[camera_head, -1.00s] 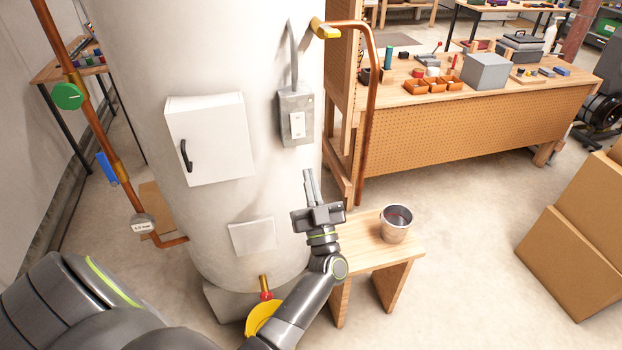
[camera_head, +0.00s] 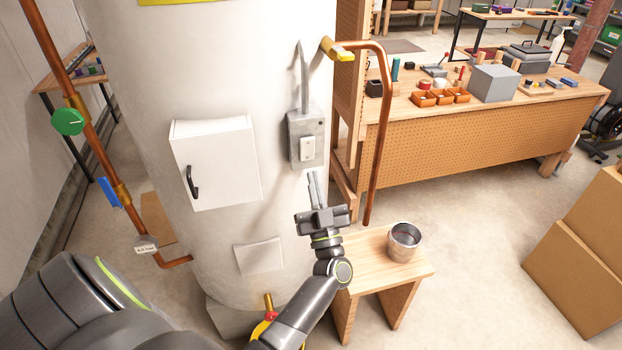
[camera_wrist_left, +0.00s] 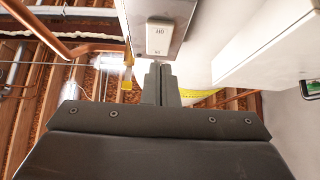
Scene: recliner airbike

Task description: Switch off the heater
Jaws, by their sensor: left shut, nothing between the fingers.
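The heater (camera_head: 215,80) is a large white cylinder on the left of the head view. A grey switch box (camera_head: 307,125) with a white rocker switch (camera_head: 307,149) is mounted on its right side. The switch (camera_wrist_left: 160,37) also shows at the top of the left wrist view, with lettering too small to read surely. My left gripper (camera_head: 314,182) points upward, just below the switch box, with its fingers together and empty. In the left wrist view the fingertips (camera_wrist_left: 158,68) are below the switch and look apart from it. My right gripper is not in view.
A white cabinet (camera_head: 215,163) with a black handle juts from the heater left of the switch box. A copper pipe (camera_head: 381,130) with a yellow handle stands to the right. A wooden stool (camera_head: 378,267) with a metal pot (camera_head: 404,242) stands beside my arm.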

